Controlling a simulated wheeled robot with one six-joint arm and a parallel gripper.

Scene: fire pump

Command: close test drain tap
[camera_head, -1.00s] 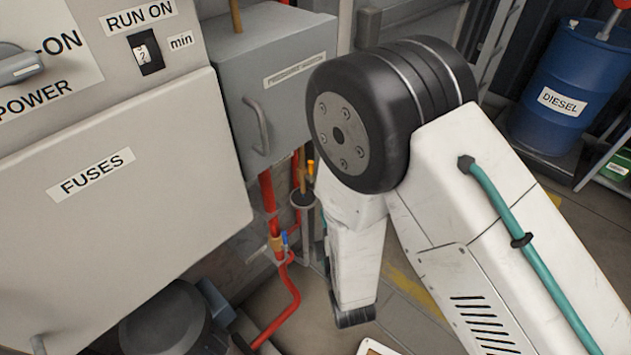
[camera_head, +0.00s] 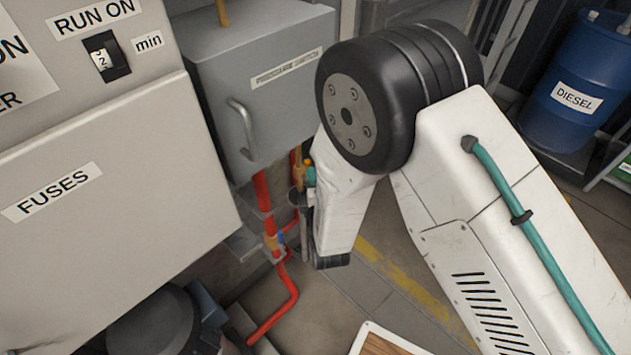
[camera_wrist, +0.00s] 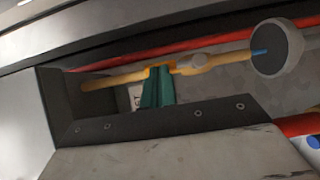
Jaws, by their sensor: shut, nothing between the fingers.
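A brass pipe with an orange tap handle (camera_wrist: 160,70) runs across the wrist view; this looks like the test drain tap. My gripper (camera_wrist: 157,88), with teal fingers, is shut and empty. Its fingertips reach up to the orange handle and overlap it in the picture; whether they touch I cannot tell. A partly hidden white label (camera_wrist: 136,97) is just left of the fingers. In the head view a sliver of teal fingers (camera_head: 310,176) shows beside the brass pipe, left of my white forearm. The handle's exact angle is unclear.
A red pipe (camera_head: 264,192) runs down behind the tap. The grey pressure switch box (camera_head: 262,95) hangs above, and the fuse cabinet (camera_head: 115,215) stands at left. In the wrist view a dark round cup (camera_wrist: 278,47) is at right. A blue diesel drum (camera_head: 575,85) stands far right.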

